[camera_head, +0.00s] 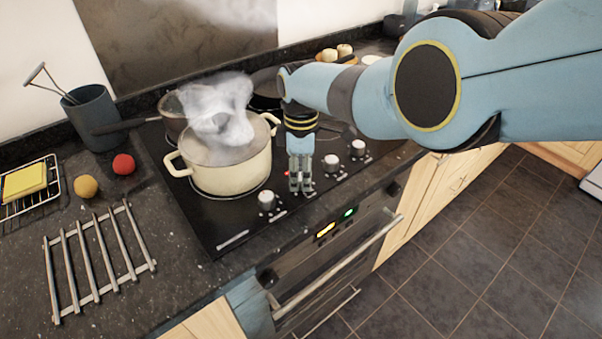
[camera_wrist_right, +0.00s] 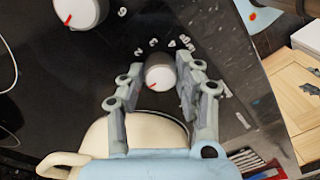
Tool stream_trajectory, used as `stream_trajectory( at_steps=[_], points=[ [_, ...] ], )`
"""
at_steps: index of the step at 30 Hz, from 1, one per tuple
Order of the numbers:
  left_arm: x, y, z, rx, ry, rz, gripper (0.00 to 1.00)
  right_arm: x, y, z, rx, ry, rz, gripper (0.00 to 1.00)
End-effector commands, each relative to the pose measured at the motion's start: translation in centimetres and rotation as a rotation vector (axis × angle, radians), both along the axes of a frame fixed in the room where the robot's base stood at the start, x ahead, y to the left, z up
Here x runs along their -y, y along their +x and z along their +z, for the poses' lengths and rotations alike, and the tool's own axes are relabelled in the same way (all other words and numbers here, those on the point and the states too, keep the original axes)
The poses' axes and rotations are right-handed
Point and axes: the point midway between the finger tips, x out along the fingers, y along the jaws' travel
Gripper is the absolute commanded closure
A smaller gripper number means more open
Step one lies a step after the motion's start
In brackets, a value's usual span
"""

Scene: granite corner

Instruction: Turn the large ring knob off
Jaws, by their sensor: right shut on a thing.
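A row of white knobs runs along the front of the black hob (camera_head: 228,225). My right gripper (camera_head: 300,186) points down at the second knob from the left, just right of the pot, and hides most of it. In the wrist view this knob (camera_wrist_right: 160,74) sits between the two fingers of my right gripper (camera_wrist_right: 161,84). The fingers are closed on it. Its red mark points to the lower left, and white digits surround it. Another knob (camera_wrist_right: 80,12) also shows in the wrist view. In the head view, other knobs are at left (camera_head: 267,200) and right (camera_head: 331,163). My left gripper is out of view.
A steaming cream pot (camera_head: 232,178) stands close left of my right gripper. A dark pan (camera_head: 172,115) is behind it. A metal rack (camera_head: 98,262), a red ball (camera_head: 123,164) and a yellow ball (camera_head: 86,187) lie on the left counter. An oven handle (camera_head: 335,270) juts out below.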

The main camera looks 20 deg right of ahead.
Motion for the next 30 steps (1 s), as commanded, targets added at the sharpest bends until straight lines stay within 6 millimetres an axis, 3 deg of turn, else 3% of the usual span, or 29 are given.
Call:
stream_trajectory(
  at_steps=[9,25,26,30],
  points=[
    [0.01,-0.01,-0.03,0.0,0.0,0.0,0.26,-0.05,0.05,0.03,0.001,0.001,0.114,0.99],
    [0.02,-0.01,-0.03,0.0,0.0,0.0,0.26,-0.06,0.04,0.03,0.001,0.0,0.134,0.99],
    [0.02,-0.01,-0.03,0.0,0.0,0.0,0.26,-0.06,0.04,0.03,0.001,0.0,0.134,0.63],
    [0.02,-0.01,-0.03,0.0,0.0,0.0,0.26,-0.05,0.04,0.03,0.001,0.0,0.134,0.45]
  ],
)
